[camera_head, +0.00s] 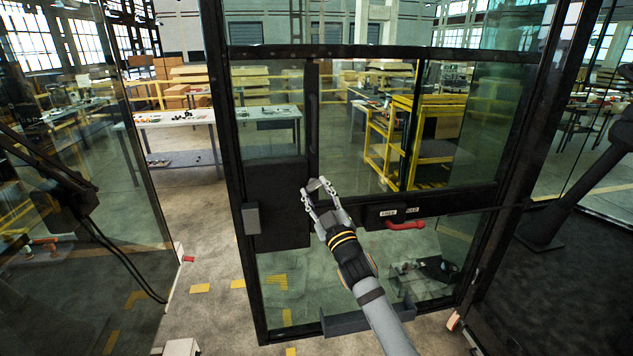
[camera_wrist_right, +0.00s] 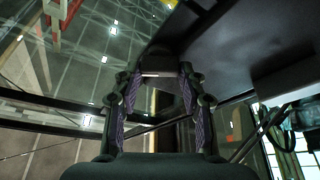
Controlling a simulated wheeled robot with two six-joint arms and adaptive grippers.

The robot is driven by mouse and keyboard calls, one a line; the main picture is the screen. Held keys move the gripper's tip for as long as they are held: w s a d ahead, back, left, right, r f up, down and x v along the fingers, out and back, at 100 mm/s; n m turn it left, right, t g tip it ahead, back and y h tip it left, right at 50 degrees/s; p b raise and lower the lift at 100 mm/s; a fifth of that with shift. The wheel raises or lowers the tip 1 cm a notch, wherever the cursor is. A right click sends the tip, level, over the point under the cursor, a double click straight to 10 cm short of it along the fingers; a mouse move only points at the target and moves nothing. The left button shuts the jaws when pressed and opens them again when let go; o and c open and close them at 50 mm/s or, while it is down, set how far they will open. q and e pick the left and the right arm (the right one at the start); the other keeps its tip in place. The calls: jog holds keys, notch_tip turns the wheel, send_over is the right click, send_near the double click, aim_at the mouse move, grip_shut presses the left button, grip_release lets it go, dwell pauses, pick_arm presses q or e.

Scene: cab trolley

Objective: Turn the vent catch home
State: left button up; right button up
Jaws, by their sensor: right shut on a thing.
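A glazed door (camera_head: 238,190) in a dark frame stands in front of me. My right gripper (camera_head: 316,186) reaches up to the dark upright bar of its window. In the right wrist view, the gripper (camera_wrist_right: 160,80) has its two fingers a little apart on either side of a small dark part with a pale edge, the vent catch (camera_wrist_right: 163,76). The catch is mostly hidden by the fingers, and its angle cannot be told. My left gripper is in neither view.
A black box with two white labels and a red handle (camera_head: 405,225) sits on the door's crossbar, right of my gripper. A grey block (camera_head: 251,218) is on the door's left edge. A workbench (camera_head: 180,117) and yellow racks (camera_head: 410,130) stand beyond the glass.

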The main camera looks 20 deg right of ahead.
jog(key=shift+d+n+y, duration=0.1)
jog(key=shift+n+y, duration=0.3)
jog(key=shift+n, duration=0.3)
jog(key=shift+n+g+y, duration=0.4)
jog(key=shift+n+y, duration=0.1)
jog(key=shift+n, duration=0.7)
jog(key=n+g+y+b, duration=0.1)
jog(key=n, duration=0.3)
jog(key=shift+b, duration=0.3)
jog(key=shift+d+n+g+y+b, duration=0.1)
jog(key=shift+n+g+y+b, duration=0.25)
jog(key=shift+n, duration=0.65)
jog(key=shift+r+n+g, duration=0.25)
jog(key=shift+n+g, duration=0.4)
jog(key=shift+n, duration=1.25)
jog(key=o, duration=1.1)
jog(key=shift+w, duration=0.1)
jog(key=shift+o, duration=0.2)
